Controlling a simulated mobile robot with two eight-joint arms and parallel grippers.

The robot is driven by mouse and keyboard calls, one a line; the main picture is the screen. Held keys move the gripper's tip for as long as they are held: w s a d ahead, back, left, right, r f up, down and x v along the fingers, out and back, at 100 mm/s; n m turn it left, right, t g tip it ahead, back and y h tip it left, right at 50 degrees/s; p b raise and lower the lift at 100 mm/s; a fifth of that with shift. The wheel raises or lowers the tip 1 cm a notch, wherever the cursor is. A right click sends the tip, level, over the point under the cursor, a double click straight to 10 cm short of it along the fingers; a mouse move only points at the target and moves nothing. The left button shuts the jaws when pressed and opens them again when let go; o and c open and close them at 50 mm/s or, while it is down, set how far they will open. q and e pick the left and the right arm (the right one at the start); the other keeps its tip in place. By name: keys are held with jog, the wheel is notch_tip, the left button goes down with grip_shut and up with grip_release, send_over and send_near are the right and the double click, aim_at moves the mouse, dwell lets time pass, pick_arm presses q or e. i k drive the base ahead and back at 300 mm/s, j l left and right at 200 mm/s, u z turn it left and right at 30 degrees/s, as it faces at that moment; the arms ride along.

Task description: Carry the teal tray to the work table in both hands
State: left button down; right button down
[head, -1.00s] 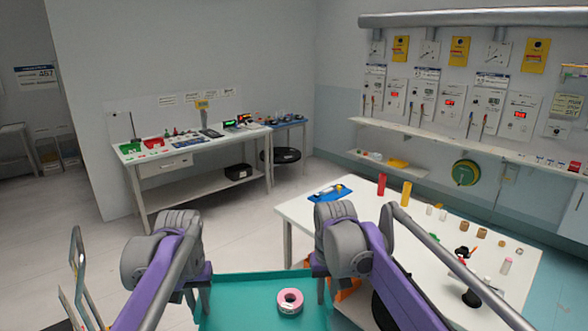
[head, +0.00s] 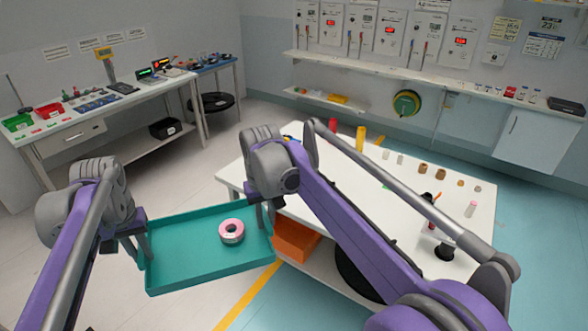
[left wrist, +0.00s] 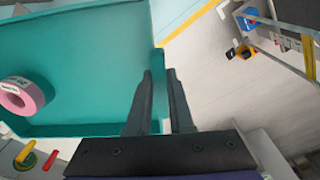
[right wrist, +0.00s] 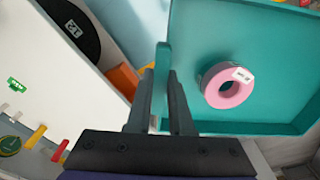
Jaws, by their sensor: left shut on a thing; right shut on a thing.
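The teal tray (head: 185,262) is held between my two grippers, in front of the white table (head: 330,222) and above the floor. My left gripper (head: 142,250) is shut on its left wall, and my right gripper (head: 266,214) is shut on its right wall. A pink roll (head: 232,231) lies in the tray, nearer the right side. In the left wrist view the tray (left wrist: 85,60) is beside my left fingers (left wrist: 160,100). In the right wrist view my right fingers (right wrist: 165,100) straddle the tray wall, with the pink roll (right wrist: 227,86) inside.
Red (head: 333,126) and yellow (head: 360,138) cylinders and several small parts stand on the white table. An orange bin (head: 295,241) is beneath it. A bench (head: 90,117) with equipment stands at the back left. Floor is open left of the tray.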

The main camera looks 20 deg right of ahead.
aim_at(349, 181)
jog(key=i, duration=0.9)
jog(key=i+j+z, duration=0.1)
jog(key=i+z, duration=0.45)
jog(key=z, duration=1.25)
